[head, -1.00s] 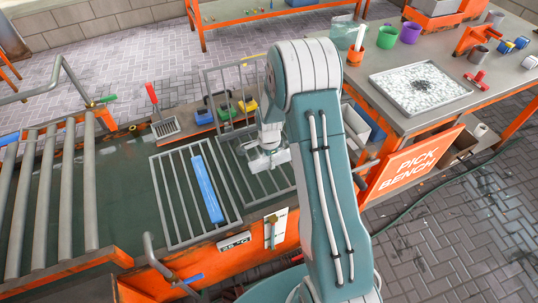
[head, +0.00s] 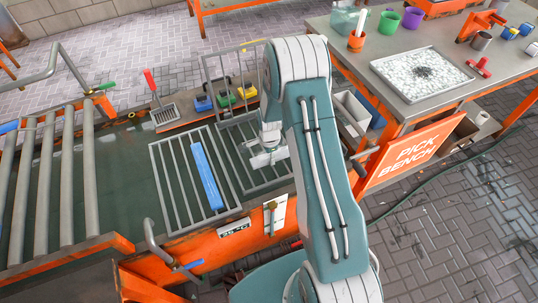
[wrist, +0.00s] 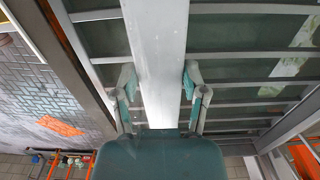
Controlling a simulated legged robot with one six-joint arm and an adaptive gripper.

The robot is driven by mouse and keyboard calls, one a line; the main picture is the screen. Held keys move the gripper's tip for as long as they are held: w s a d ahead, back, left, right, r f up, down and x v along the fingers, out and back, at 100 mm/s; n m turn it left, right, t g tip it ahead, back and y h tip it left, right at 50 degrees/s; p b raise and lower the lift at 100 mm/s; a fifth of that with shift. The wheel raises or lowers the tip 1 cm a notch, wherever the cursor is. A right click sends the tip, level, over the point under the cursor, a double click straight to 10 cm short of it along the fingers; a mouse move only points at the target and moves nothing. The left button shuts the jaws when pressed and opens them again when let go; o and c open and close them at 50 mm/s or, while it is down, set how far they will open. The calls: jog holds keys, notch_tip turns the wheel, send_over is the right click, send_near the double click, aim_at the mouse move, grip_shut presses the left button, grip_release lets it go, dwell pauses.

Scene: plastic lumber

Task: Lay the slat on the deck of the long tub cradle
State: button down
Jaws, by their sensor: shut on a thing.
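A pale grey slat (wrist: 162,60) runs up the middle of the wrist view, with my gripper (wrist: 158,92) shut on it. In the head view my gripper (head: 265,152) is over the right-hand barred rack (head: 232,138) in the tub, and my forearm hides part of that rack. The held slat is hard to make out there. In the wrist view it lies across the rack bars (wrist: 245,103); I cannot tell whether it touches them. A blue slat (head: 206,178) lies on the left-hand barred rack (head: 168,190). I cannot tell which rack is the long cradle.
Dark water (head: 118,165) fills the tub, with grey rollers (head: 88,175) at its left. Blue, green and yellow items (head: 225,98) stand on the far ledge. The pick bench (head: 400,107) is at the right. An upright grey frame (head: 205,70) stands behind the racks.

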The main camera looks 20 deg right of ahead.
jog(key=shift+f, duration=0.55)
jog(key=shift+c, duration=0.2)
grip_release()
notch_tip(320, 180, up, 12)
dwell(0.7)
jog(key=shift+f, duration=0.15)
